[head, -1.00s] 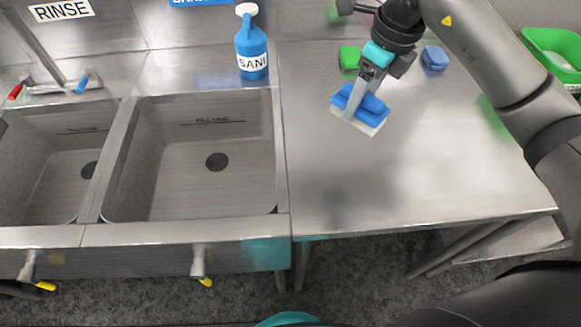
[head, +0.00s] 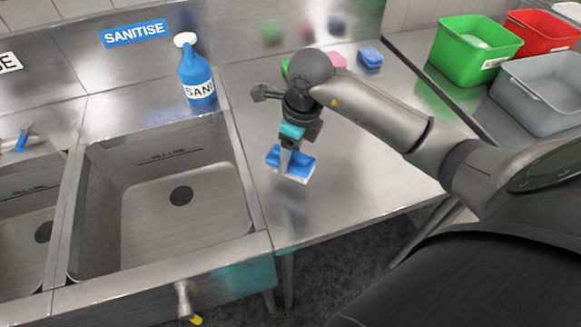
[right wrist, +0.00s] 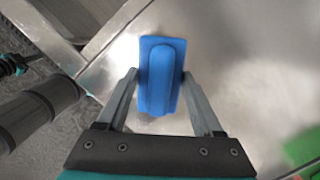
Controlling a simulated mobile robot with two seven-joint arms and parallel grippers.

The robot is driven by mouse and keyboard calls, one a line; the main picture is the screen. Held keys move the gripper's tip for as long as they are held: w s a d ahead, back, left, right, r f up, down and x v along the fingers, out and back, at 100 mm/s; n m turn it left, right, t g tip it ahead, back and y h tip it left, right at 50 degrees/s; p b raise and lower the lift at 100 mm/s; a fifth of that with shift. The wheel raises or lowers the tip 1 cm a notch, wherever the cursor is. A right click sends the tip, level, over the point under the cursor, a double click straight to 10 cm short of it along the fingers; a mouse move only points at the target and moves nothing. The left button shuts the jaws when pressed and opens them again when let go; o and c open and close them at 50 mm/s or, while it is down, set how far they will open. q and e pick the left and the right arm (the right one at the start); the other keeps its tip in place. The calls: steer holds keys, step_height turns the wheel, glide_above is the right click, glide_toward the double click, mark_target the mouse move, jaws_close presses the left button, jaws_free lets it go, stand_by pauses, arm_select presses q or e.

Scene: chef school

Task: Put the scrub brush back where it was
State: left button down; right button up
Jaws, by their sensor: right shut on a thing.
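The scrub brush (head: 297,166) has a blue back and a white underside. My right gripper (head: 287,157) points down and is shut on it, holding it above the steel counter (head: 350,190) right of the sink. In the right wrist view the blue back of the brush (right wrist: 161,75) sits between the two fingertips. On the counter behind my arm are a blue brush-like block (head: 370,57), a pink one (head: 338,62) and a green one, partly hidden.
A blue sanitiser bottle (head: 197,78) stands behind the sink (head: 160,200). Green (head: 470,50), red (head: 545,32) and grey (head: 548,90) bins stand on a surface at the right. The counter's front part is clear.

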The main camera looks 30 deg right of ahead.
mark_target(291, 168)
steer(key=shift+f, duration=2.4)
steer(key=shift+f+b, duration=0.1)
steer(key=shift+b, duration=0.2)
steer(key=o, duration=1.3)
steer(key=r, duration=0.4)
steer(key=s+r, duration=0.1)
steer(key=r, duration=0.3)
steer(key=d+r+p, duration=0.1)
steer(key=r, duration=0.3)
steer(key=shift+s+r, duration=0.1)
steer(key=shift+s, duration=0.15)
